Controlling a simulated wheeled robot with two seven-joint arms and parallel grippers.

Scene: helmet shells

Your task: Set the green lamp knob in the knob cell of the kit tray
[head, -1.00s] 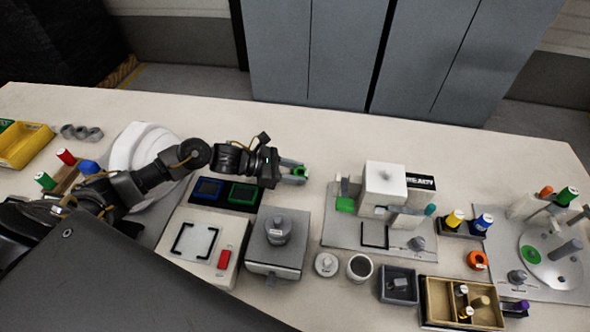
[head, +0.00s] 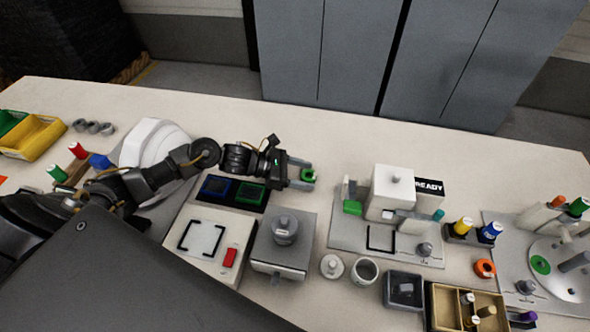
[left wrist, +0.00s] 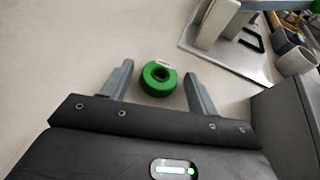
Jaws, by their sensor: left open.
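In the left wrist view, the left gripper (left wrist: 158,84) shows a gap between each finger and the green piece. A tan tray with compartments (head: 432,309), probably the kit tray, stands at the lower right, holding several small parts. My right gripper is not in view.
A grey fixture plate (head: 345,232) with a white block stands right of the gripper. A dark holder with blue and green squares (head: 232,207) and a grey box (head: 272,262) are nearby. The bench behind is clear.

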